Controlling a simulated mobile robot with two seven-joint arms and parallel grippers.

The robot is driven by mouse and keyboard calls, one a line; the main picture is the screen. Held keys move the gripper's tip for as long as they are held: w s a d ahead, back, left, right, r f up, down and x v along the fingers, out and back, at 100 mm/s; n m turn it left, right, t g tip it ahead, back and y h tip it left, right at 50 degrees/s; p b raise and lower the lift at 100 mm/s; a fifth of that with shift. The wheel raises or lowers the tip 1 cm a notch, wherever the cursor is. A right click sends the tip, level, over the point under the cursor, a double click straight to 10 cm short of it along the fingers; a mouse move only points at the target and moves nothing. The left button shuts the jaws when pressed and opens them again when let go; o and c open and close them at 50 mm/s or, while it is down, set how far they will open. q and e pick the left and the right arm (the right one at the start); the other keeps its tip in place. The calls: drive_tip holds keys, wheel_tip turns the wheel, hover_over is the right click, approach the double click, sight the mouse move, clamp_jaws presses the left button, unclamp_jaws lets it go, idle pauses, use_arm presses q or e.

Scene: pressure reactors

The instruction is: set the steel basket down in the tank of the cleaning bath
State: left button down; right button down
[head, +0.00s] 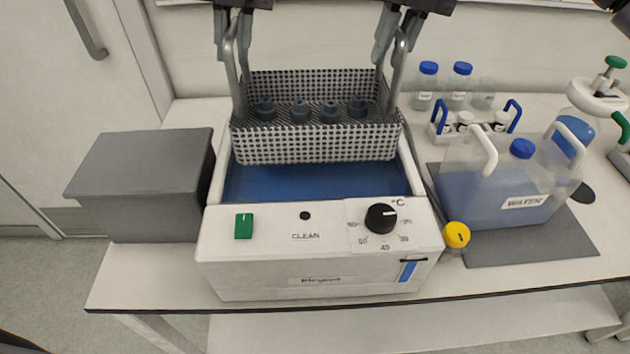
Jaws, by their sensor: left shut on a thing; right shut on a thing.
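The steel basket (315,149) is a mesh box with several dark grey parts (300,110) standing in it. It hangs level over the back part of the cleaning bath (320,262). The bath's tank (315,184) shows blue in front of the basket; the basket hides its rear. My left gripper (236,50) is shut on the basket's left handle, and my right gripper (392,50) is shut on its right handle. I cannot tell exactly how high the basket's bottom is above the tank.
A grey box (145,185) stands left of the bath. A water container (500,185) on a dark mat (540,245), a yellow-capped bottle (456,236), a bottle rack (475,125) and blue-capped bottles (425,85) stand to the right. The bench's front edge is close before the bath.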

sight(248, 123)
use_arm(q)
drive_tip(key=shift+a+r, duration=0.1)
use_arm(e)
drive_tip(key=shift+d+r, duration=0.1)
